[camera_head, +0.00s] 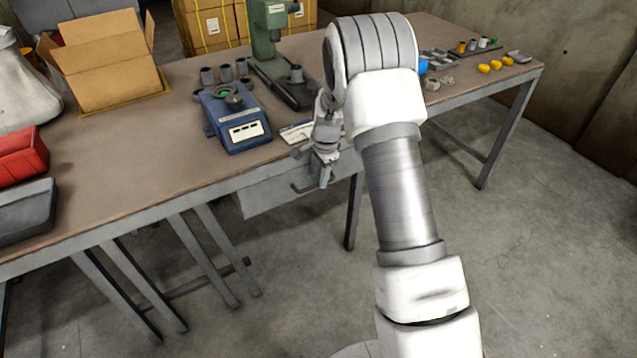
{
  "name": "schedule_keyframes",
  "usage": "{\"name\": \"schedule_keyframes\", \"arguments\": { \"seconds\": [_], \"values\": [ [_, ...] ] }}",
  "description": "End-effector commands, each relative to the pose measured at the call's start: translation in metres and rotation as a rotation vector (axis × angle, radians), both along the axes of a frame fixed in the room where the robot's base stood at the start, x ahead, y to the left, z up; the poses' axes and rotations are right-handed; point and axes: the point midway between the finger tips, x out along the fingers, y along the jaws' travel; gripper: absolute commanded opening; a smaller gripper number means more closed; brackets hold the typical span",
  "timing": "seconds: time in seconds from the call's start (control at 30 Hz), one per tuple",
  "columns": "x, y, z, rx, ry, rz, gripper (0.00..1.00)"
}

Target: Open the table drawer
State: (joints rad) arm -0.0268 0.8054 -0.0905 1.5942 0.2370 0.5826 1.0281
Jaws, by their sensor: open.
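The table drawer (268,197) is a grey metal box under the front edge of the brown-topped table (150,125). Its dark handle (303,188) shows on the right part of its front. My gripper (325,180) is open and points down, just in front of the drawer near the right end of the handle. I cannot tell whether a finger touches the handle. My gripper and wrist hide the drawer's right part. The drawer looks shut or nearly so.
On the tabletop stand a blue device (236,118), a green press (268,45), an open cardboard box (103,65), and red (22,155) and grey (25,208) bins. Small yellow parts (495,65) lie at the right. Table legs stand below; the concrete floor (540,240) at right is clear.

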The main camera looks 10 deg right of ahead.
Motion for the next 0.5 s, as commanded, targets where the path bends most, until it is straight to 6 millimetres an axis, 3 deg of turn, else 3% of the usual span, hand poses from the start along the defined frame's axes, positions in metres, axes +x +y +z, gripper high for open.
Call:
{"name": "schedule_keyframes", "arguments": {
  "seconds": [0.2, 0.5],
  "values": [
    [0.004, 0.001, -0.019, -0.001, -0.001, 0.000, 0.45],
    [0.004, 0.001, -0.021, 0.000, -0.001, 0.000, 0.45]
  ]
}}
